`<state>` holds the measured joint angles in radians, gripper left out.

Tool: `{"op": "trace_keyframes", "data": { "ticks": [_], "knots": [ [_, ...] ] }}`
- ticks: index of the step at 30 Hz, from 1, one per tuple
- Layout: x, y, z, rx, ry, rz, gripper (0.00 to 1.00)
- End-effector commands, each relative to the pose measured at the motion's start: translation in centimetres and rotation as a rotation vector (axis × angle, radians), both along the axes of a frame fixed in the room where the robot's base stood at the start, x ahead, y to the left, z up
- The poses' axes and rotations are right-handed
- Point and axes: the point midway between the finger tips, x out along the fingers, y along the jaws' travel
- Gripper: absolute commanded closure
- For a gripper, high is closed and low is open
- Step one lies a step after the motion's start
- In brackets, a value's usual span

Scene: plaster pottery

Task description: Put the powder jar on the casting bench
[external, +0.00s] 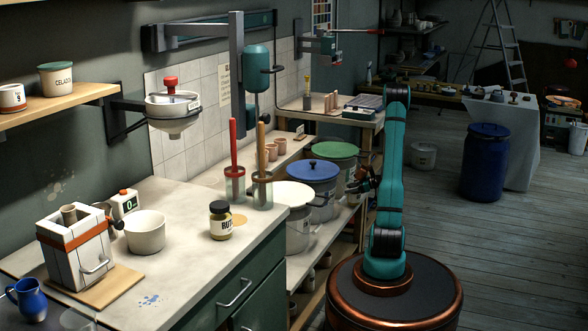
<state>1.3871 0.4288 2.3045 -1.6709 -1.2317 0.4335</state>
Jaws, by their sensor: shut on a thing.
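A small jar with a black lid, yellowish contents and a label starting "RUT" (220,221) stands upright on the pale-topped bench (190,268) at the front left. It looks like a powder jar. My gripper (364,182) is to the right of that bench, by the lidded buckets, well apart from this jar. It looks small and dark, partly behind my arm. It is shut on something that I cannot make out. Whether the pale bench is the casting bench is not marked.
The bench's front right is clear.

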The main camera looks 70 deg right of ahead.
Motion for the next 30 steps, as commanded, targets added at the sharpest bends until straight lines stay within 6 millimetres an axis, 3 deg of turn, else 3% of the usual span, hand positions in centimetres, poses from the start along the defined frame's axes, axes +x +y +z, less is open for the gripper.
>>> {"op": "trace_keyframes", "data": {
  "ticks": [6,12,25,30],
  "knots": [
    [-4.3,-0.7,0.0,0.0,-0.001,-0.003,0.87],
    [-6.9,-1.0,0.0,0.0,0.0,-0.003,0.87],
    [-8.2,-1.2,0.0,0.0,0.0,-0.003,0.87],
    [-8.0,-3.2,0.6,-0.001,0.0,-0.073,0.87]
  ]
}}
